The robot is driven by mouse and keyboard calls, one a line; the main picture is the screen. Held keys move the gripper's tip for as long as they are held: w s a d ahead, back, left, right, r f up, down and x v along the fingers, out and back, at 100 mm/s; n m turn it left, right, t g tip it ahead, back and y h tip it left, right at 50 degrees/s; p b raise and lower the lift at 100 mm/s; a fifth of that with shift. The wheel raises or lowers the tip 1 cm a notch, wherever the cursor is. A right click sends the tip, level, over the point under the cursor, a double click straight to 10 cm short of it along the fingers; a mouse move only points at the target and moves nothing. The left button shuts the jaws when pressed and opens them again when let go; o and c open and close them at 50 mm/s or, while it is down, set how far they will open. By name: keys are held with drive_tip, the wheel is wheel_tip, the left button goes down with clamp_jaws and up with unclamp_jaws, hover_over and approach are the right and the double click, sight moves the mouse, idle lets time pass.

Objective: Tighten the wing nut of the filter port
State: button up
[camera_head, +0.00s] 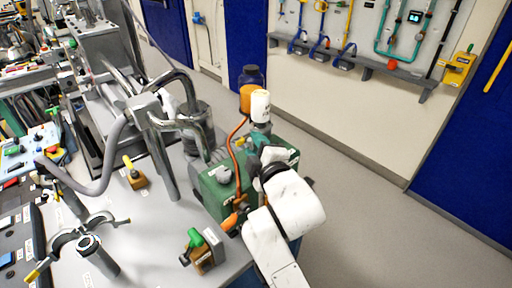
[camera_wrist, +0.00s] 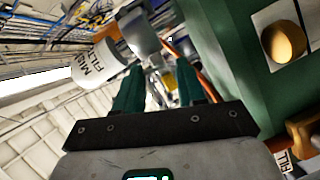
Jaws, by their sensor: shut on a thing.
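My gripper (camera_wrist: 160,74) shows in the wrist view with its two teal fingers on either side of a small pale metal piece (camera_wrist: 157,62), which looks like the wing nut of the filter port. The fingers are closed on it; their exact contact is hard to see. The white mist filter (camera_wrist: 90,62), with printed lettering, is just left of the fingers. In the head view the mist filter (camera_head: 260,106) stands upright over the green pump (camera_head: 212,188). My gripper is at the pump's top rear there, mostly hidden by my white wrist, and the wing nut is hidden.
An orange hose (camera_head: 236,150) runs down the pump's front. Thick metal pipes (camera_head: 165,130) stand left of it. A green-handled valve (camera_head: 196,240) and a yellow-handled one (camera_head: 132,172) are on the bench (camera_head: 150,245). The floor (camera_head: 360,210) to the right is clear.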

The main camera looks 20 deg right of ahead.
drive_tip(key=shift+r+m+p, duration=0.2)
drive_tip(key=shift+m+p, duration=0.1)
drive_tip(key=shift+p, duration=0.55)
drive_tip(key=shift+f+m+g, duration=0.15)
drive_tip(key=shift+m+g, duration=0.15)
drive_tip(key=o, duration=1.1)
drive_tip(key=s, duration=0.3)
drive_tip(key=s+r, duration=0.1)
drive_tip(key=s, duration=0.3)
drive_tip(key=s+r+b, duration=0.1)
drive_tip(key=s, duration=0.2)
drive_tip(key=shift+s+a, duration=0.2)
drive_tip(key=shift+s, duration=0.1)
